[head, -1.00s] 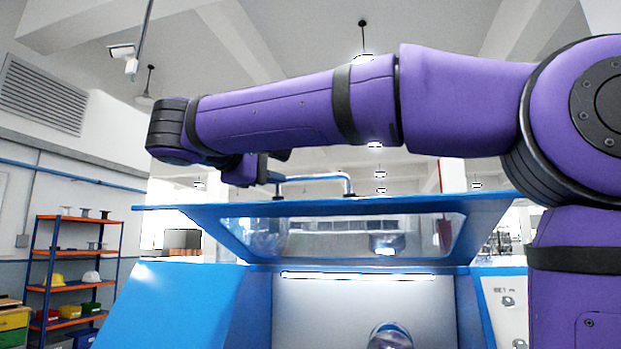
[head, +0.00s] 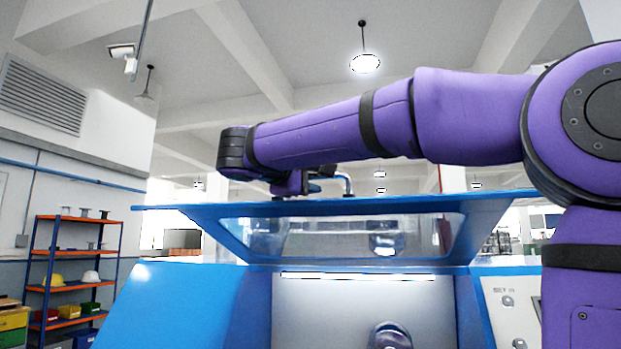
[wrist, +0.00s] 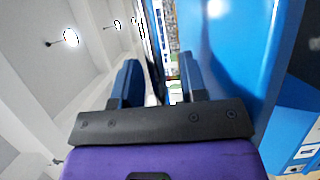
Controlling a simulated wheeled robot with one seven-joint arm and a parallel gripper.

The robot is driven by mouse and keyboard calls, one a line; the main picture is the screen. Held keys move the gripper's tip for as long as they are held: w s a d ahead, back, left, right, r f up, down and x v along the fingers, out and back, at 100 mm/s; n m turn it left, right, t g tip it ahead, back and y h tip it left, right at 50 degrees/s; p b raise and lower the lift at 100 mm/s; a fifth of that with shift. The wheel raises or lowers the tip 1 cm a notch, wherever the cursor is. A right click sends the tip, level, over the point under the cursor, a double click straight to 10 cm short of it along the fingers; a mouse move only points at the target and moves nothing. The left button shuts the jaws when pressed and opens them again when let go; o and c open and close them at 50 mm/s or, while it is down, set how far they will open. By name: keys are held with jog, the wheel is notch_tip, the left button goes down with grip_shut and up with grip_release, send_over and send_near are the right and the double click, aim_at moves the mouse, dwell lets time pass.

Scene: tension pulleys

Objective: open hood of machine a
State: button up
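The machine's blue hood (head: 400,205) has a clear window (head: 340,237) and stands raised above the pale interior. A bent metal handle (head: 347,185) sits on its top edge. My gripper (head: 318,178) is at the handle, just above the hood's top, and hides the handle's left part. In the wrist view, the two dark blue fingers (wrist: 163,80) stand apart with a gap between them. The blue hood surface (wrist: 235,50) runs along the right of the fingers. I cannot tell whether the handle lies between the fingers.
The blue machine body (head: 180,305) fills the lower middle, with a control panel (head: 508,305) at the right. A shelf rack (head: 75,270) with helmets and bins stands at the left, away from the arm. The space above the hood is open.

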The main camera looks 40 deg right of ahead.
jog(key=shift+c, duration=0.3)
grip_shut()
notch_tip(320, 180, down, 10)
jog(key=s+a, duration=0.2)
jog(key=shift+a+f, duration=0.15)
jog(key=shift+f, duration=0.1)
jog(key=shift+o, duration=0.3)
grip_release()
jog(key=shift+w, duration=0.1)
